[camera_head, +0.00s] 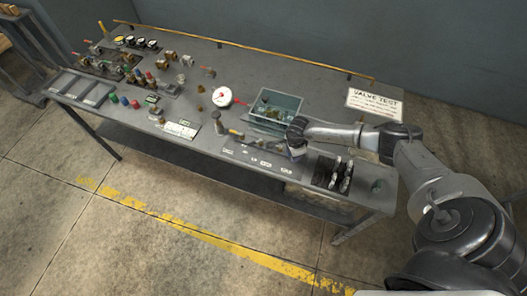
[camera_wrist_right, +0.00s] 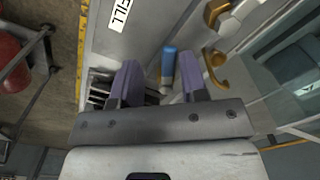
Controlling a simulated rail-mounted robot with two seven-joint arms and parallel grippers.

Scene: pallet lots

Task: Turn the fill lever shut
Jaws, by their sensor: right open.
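My left gripper is not in view.
Brass fittings (camera_wrist_right: 216,70) stand right of the handle in the wrist view.

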